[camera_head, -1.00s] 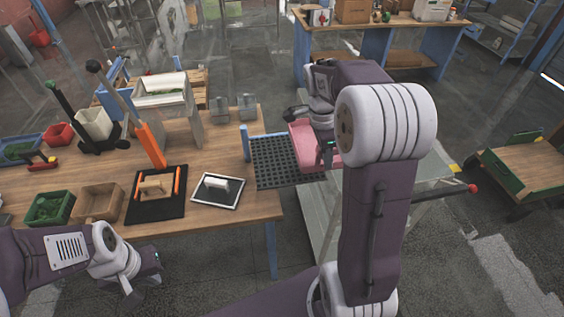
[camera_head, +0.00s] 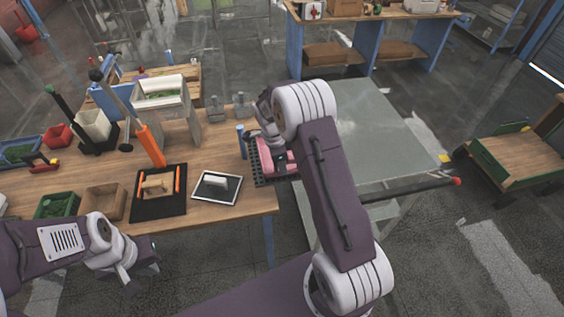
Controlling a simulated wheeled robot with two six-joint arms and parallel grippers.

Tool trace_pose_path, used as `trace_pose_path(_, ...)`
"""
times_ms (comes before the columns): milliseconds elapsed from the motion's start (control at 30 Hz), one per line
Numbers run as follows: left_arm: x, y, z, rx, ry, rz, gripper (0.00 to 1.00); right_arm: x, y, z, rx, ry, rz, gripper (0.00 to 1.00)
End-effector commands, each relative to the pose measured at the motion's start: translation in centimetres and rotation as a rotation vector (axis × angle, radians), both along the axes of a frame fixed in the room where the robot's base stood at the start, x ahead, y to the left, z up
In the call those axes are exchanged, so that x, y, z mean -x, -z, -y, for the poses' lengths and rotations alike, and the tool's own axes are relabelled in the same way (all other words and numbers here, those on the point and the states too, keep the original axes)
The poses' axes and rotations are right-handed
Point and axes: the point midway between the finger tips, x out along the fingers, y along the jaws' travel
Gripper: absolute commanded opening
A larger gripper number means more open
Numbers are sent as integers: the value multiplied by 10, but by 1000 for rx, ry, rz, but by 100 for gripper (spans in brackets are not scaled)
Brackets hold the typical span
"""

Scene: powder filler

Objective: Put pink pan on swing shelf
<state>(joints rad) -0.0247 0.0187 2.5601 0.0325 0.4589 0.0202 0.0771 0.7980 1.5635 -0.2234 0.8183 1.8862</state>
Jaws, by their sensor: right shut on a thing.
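The pink pan (camera_head: 279,160) is over the black perforated swing shelf (camera_head: 259,180) at the right end of the wooden table. I cannot tell whether it touches the shelf. My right gripper (camera_head: 273,142) is shut on the pan. My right arm hides part of the pan and the right side of the shelf. My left gripper (camera_head: 141,275) is open and empty in front of the table's near edge, low at the left.

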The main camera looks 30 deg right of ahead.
Motion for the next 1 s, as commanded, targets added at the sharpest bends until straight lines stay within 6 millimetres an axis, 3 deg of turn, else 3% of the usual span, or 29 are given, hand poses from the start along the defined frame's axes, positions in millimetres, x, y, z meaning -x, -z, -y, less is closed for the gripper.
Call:
trace_pose_path(267,0,3,0,0,0,0,0,-1,3,0,0,0,3,0)
trace_pose_path(300,0,4,0,0,0,0,0,0,4,0,0,0,2,28)
trace_pose_path(367,0,3,0,0,0,0,0,0,3,0,0,0,2,45)
trace_pose_path(400,0,3,0,0,0,0,0,0,3,0,0,0,2,47)
trace_pose_path(767,0,3,0,0,0,0,0,-1,-5,-1,1,-1,4,47)
trace_pose_path(1000,0,19,0,0,0,0,0,-4,-61,-10,0,-1,8,47)
